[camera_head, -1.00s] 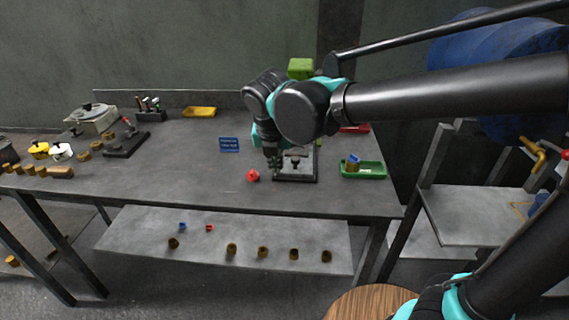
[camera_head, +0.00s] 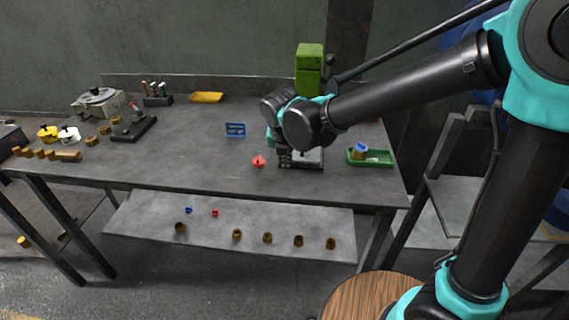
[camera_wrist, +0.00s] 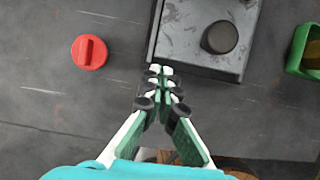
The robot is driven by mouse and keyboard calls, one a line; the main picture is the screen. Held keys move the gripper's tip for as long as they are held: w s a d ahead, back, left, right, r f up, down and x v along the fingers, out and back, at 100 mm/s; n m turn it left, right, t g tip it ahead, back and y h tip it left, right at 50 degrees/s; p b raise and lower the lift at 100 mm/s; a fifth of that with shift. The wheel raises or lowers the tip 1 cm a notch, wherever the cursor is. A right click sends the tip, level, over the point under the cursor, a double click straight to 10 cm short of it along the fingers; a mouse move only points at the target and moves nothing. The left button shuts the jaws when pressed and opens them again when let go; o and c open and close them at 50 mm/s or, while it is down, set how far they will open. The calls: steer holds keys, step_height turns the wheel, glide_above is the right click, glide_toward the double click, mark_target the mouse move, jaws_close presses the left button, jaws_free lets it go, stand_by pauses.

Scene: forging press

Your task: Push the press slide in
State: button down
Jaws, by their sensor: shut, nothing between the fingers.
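The press has a green upper part (camera_head: 310,68) and a low dark base (camera_head: 314,166) at the front right of the bench; my arm hides much of its middle. In the wrist view the press slide (camera_wrist: 185,40) is a grey metal plate with a dark rim and a round black knob (camera_wrist: 219,37) near its front right. My gripper (camera_wrist: 161,71) is shut and empty. Its tips are at the front left corner of the plate; I cannot tell whether they touch it. In the head view my gripper (camera_head: 283,160) is at the left side of the press base.
A red knobbed piece (camera_head: 258,161) lies left of the press; it also shows in the wrist view (camera_wrist: 89,52). A green tray (camera_head: 382,160) holding a blue-topped piece is to the right. The bench middle is clear.

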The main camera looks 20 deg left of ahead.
steer(key=shift+w, duration=0.25)
steer(key=w+a, duration=0.1)
steer(key=w, duration=0.3)
steer(key=w+a, duration=0.1)
steer(key=w, duration=0.4)
steer(key=w+a, duration=0.1)
steer(key=w, duration=0.3)
steer(key=shift+w+a, duration=0.15)
steer(key=shift+w, duration=0.05)
